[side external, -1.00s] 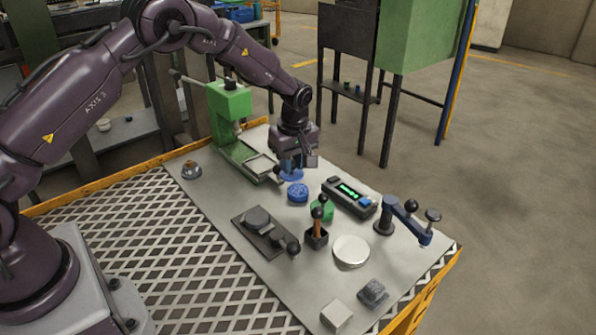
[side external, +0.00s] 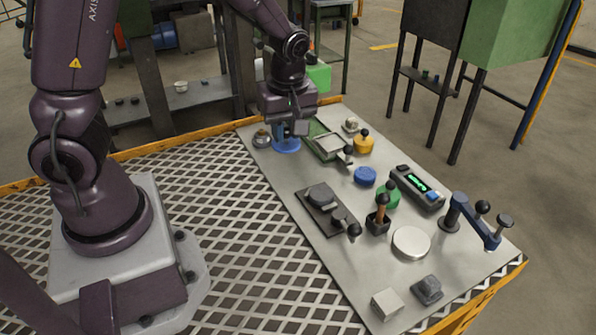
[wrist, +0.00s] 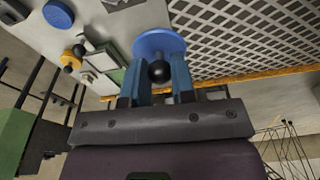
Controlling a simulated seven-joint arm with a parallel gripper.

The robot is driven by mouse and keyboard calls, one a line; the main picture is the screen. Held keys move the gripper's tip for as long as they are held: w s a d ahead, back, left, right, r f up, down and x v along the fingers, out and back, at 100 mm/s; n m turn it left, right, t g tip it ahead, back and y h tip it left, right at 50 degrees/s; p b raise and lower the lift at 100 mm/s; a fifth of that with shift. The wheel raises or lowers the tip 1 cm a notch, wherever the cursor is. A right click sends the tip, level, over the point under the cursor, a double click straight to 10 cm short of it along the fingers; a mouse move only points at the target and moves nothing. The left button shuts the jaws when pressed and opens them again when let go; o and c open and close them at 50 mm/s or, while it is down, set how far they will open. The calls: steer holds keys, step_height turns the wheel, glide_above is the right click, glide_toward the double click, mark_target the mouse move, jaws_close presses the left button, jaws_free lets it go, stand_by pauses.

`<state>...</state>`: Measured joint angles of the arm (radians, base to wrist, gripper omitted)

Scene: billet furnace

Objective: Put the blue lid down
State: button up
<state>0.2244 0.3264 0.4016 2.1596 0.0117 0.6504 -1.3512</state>
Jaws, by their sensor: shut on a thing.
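My gripper (side external: 286,130) is shut on the black knob of the blue lid (side external: 285,146), at the far left end of the grey plate. In the wrist view, the round blue lid (wrist: 157,42) sits level beyond the two blue fingertips (wrist: 159,76), with its black knob between them. The lid is at or just above the plate; I cannot tell whether it touches. A round blue piece (side external: 365,176) stands apart to the right, and it also shows in the wrist view (wrist: 58,14).
A small grey domed part (side external: 261,138) is close left of the lid. The green press's tray (side external: 328,146) is close right. A yellow knobbed piece (side external: 363,143), a display box (side external: 417,188) and a dark fixture (side external: 327,206) are farther right.

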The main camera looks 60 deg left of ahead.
steer(key=s+a+f+n, duration=0.2)
steer(key=s+n, duration=0.1)
steer(key=s, duration=0.6)
glide_above(290, 179)
steer(key=f, duration=0.9)
steer(key=shift+s+d+f, duration=0.25)
steer(key=shift+d+f, duration=0.1)
steer(key=shift+w+f, duration=0.2)
steer(key=shift+f, duration=0.05)
steer(key=shift+w+a+f, duration=0.1)
steer(key=shift+f, duration=1.55)
steer(key=shift+f, duration=0.15)
steer(key=o, duration=0.9)
